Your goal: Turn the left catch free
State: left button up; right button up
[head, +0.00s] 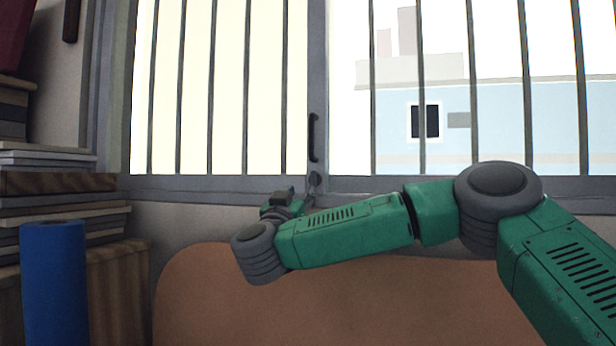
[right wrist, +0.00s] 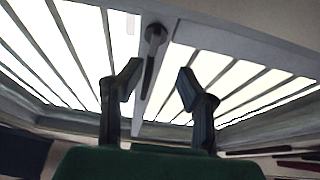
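The window has a small dark catch (head: 315,180) low on its middle upright, below a black pull handle (head: 313,138). In the right wrist view, a round knob with a dark lever (right wrist: 155,35) shows above the gap between my fingers; I take it for the catch. I cannot tell whether it is the left one. My right gripper (head: 304,203) is just below the catch in the head view, partly hidden by its own wrist. In the right wrist view my right gripper (right wrist: 158,78) is open, with nothing between its fingertips. My left gripper is not in view.
The barred window (head: 230,90) spans the back, above a grey sill. A brown rounded panel (head: 400,300) stands below it. Stacked books (head: 60,185) and a blue cylinder (head: 54,285) stand at the left. The wall between books and arm is clear.

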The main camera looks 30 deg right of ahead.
aim_at(312, 180)
jog(key=x, duration=0.2)
jog(key=p+x, duration=0.1)
jog(key=x, duration=0.2)
jog(key=p+x, duration=0.1)
jog(key=x, duration=0.1)
jog(key=shift+s+d, duration=0.25)
jog(key=shift+d, duration=0.3)
jog(key=shift+w+d, duration=0.15)
jog(key=shift+d, duration=0.15)
jog(key=shift+a, duration=0.4)
jog(key=shift+a+r, duration=0.15)
grip_shut()
